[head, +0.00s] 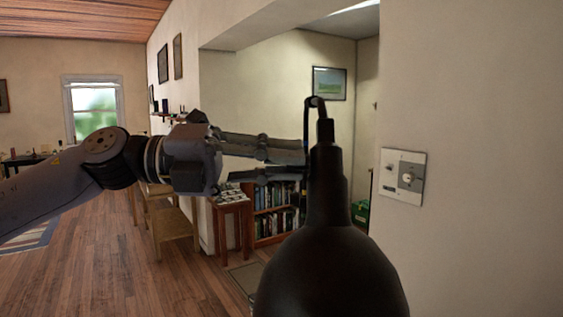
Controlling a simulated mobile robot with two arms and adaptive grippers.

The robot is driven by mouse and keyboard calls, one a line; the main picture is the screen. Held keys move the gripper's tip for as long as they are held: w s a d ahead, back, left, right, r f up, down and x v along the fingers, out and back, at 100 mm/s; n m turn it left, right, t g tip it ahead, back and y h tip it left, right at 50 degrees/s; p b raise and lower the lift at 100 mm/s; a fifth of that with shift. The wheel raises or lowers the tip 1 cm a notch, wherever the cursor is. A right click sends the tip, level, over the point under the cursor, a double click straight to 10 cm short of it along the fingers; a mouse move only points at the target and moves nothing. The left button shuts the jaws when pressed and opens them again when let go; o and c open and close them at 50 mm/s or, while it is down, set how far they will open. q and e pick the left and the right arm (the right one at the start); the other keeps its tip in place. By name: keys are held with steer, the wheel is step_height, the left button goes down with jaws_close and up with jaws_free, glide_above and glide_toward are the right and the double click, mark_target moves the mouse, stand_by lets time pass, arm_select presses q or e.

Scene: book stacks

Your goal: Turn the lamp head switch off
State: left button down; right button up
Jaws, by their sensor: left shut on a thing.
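A black lamp head (332,250) fills the lower middle of the head view, close to me. Its wide shade is at the bottom and it narrows upward to a neck. A thin dark stem (308,118) curves over at the top and runs down along its left side. My left gripper (301,162) reaches in level from the left, its fingers ending at the stem beside the neck. It is shut on the lamp; the exact spot of contact is hard to make out. I cannot make out a switch on the lamp head. My right gripper is out of view.
A wall plate (402,177) with a round knob is on the right wall. Behind the lamp stand a low bookcase (272,222) with books and a small wooden table (232,205). The wooden floor (120,275) at lower left is mostly clear.

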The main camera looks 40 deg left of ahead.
arm_select(q)
steer(key=shift+a+r+n, duration=0.1)
steer(key=shift+r+n, duration=0.1)
steer(key=shift+n, duration=1.5)
steer(key=c, duration=1.5)
jaws_free()
steer(key=shift+f, duration=0.1)
steer(key=shift+c, duration=0.2)
steer(key=v, duration=1.2)
